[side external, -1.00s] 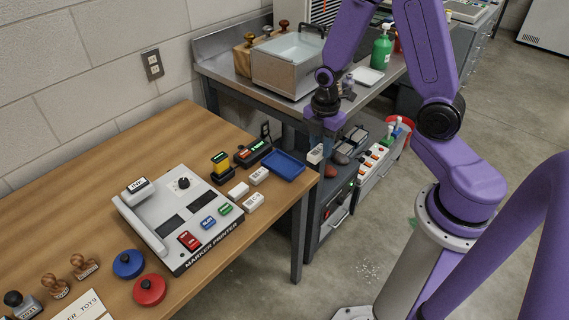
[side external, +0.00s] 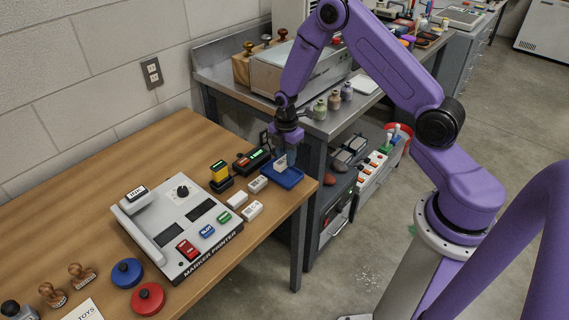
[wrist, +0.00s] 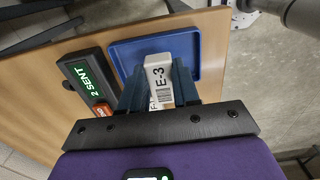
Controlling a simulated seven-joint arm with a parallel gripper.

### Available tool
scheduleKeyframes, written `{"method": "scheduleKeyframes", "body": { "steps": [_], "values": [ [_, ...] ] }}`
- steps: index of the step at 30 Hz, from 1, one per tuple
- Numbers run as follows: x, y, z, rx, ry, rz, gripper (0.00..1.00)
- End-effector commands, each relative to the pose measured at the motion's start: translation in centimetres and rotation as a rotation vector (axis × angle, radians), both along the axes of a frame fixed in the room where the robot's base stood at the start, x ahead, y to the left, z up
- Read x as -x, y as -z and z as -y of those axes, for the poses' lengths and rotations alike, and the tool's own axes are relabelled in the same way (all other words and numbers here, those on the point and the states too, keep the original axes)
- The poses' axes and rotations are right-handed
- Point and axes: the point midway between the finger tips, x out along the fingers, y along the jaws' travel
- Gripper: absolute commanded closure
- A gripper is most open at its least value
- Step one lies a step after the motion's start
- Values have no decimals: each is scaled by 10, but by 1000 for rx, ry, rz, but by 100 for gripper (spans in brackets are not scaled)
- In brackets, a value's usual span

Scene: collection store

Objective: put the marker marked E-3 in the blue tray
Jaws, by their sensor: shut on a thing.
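My gripper (wrist: 158,88) is shut on a white marker (wrist: 159,72) whose face reads E-3 above a barcode. The blue tray (wrist: 190,40) lies behind the marker in the wrist view. In the side external view my gripper (side external: 285,154) points down over the blue tray (side external: 291,182), and the marker (side external: 281,163) hangs upright between its fingers. The marker's lower end is over the tray; I cannot tell whether it touches the tray floor. The tray's visible floor looks empty.
Several white markers (side external: 252,210) lie left of the tray. A black unit (wrist: 88,78) reading "2 SENT" stands beside the tray. The marker printer (side external: 178,230) is further left. The table's right edge is close by, and a steel bench (side external: 325,127) with small bottles stands behind.

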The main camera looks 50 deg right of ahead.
Motion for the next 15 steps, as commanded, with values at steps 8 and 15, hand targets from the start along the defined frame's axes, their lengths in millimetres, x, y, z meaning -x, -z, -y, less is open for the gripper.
{"method": "scheduleKeyframes", "body": {
  "steps": [8,15],
  "values": [
    [-6,27,1,0,0,-2,100],
    [-6,38,0,0,-1,3,100]
  ]
}}
